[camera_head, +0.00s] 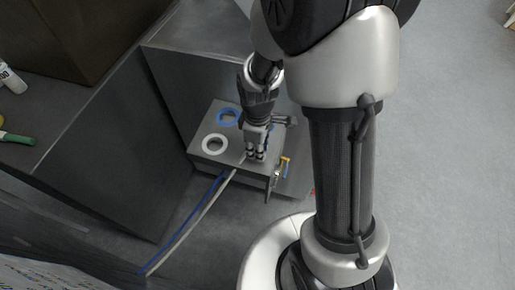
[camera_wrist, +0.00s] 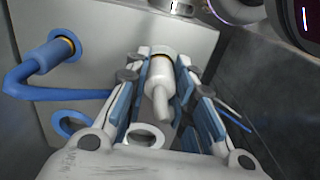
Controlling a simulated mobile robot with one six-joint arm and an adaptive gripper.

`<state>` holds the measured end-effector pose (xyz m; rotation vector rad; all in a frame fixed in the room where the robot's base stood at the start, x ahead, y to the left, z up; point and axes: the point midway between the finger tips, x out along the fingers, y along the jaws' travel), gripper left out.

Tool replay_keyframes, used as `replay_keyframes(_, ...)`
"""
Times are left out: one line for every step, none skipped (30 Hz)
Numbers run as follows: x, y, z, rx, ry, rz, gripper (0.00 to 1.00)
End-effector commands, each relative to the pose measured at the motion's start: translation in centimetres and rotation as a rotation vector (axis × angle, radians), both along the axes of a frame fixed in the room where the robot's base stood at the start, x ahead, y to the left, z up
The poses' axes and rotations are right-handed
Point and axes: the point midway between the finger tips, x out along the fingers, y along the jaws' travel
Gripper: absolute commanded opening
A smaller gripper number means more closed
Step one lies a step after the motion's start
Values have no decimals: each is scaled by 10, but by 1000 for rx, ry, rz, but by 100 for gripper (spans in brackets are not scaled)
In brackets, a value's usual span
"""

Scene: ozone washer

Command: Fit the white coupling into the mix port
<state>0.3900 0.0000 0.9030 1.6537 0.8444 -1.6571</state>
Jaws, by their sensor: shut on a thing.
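The white coupling (camera_wrist: 160,88) is between the blue-padded fingers of my gripper (camera_wrist: 165,62) in the wrist view, its narrow stem toward the camera. Its far end is at or close to the grey panel; I cannot tell whether it touches or sits in an opening. A white ring (camera_wrist: 145,136) and a blue ring (camera_wrist: 74,124) lie nearer the camera on the panel. In the head view, my gripper (camera_head: 256,155) points down over the grey box top, beside the white ring (camera_head: 215,145) and blue ring (camera_head: 228,117). No label marks the mix port.
A blue coupling with a blue hose (camera_wrist: 45,62) sits in a blue collar at the panel's left. A brass-coloured fitting (camera_head: 284,165) is on the box's right side. Blue and white hoses (camera_head: 190,222) run across the floor. Tall grey panels (camera_head: 105,160) stand left of the box.

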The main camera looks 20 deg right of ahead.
Motion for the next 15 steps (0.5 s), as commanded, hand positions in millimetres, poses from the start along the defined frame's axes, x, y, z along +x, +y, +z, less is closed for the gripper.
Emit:
replay_keyframes(1,0,2,0,-2,0,0)
replay_keyframes(1,0,2,0,-2,0,0)
replay_keyframes(1,0,2,0,-2,0,0)
replay_keyframes(1,0,2,0,-2,0,0)
replay_keyframes(1,0,2,0,-2,0,0)
replay_keyframes(1,0,0,0,-2,0,0)
replay_keyframes(1,0,-1,0,-1,0,0)
replay_keyframes(1,0,-2,0,-1,0,0)
replay_keyframes(0,0,-2,0,-1,0,24)
replay_keyframes(0,0,-1,0,-1,0,26)
replay_keyframes(0,0,-1,0,-1,0,28)
replay_keyframes(0,0,-1,0,-1,0,31)
replay_keyframes(0,0,-1,0,-1,0,33)
replay_keyframes(0,0,-1,0,-1,0,35)
replay_keyframes(0,0,-1,0,-1,0,37)
